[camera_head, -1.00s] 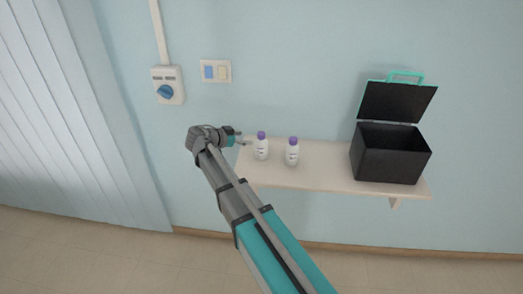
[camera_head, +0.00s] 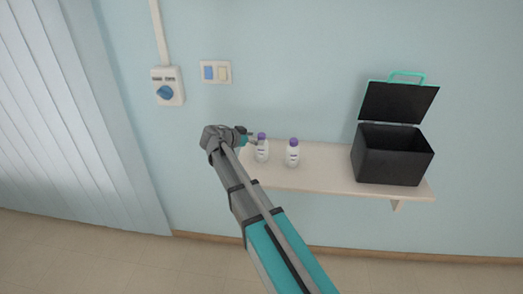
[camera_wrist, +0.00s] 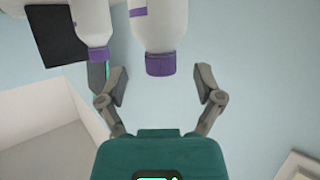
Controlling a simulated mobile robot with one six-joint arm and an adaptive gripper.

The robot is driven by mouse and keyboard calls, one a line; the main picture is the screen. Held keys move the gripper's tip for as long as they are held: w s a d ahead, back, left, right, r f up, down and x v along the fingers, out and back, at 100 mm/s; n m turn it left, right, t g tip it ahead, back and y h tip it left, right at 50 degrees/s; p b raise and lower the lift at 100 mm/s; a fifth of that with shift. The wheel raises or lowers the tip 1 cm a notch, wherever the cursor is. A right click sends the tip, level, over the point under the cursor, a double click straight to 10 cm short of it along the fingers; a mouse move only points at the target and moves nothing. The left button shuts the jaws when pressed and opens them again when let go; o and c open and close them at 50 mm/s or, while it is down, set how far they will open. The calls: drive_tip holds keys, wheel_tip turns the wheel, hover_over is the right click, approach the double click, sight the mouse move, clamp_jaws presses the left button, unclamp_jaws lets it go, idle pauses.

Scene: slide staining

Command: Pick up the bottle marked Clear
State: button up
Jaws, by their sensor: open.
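Two white bottles with purple caps stand upright on the wall shelf, a left bottle (camera_head: 262,152) and a right bottle (camera_head: 292,156). Their labels are too small to read, so I cannot tell which is marked Clear. My gripper (camera_head: 252,138) is open and empty, right beside the left bottle near its cap. The wrist view is upside down: the nearer bottle (camera_wrist: 160,30) has its cap (camera_wrist: 161,64) centred between the spread fingers (camera_wrist: 162,86), with a gap on both sides. The other bottle (camera_wrist: 93,25) shows outside the fingers, to the left.
The shelf (camera_head: 330,180) is narrow, with bare room between the right bottle and a black box (camera_head: 390,155) whose lid stands open. A switch plate (camera_head: 216,72) and a rotary switch box (camera_head: 167,86) are on the wall behind.

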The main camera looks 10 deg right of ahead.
sight(262, 137)
drive_tip(key=shift+b+x, duration=0.45)
drive_tip(key=shift+x, duration=1.2)
drive_tip(key=shift+w, duration=0.1)
drive_tip(key=shift+c, duration=0.2)
clamp_jaws()
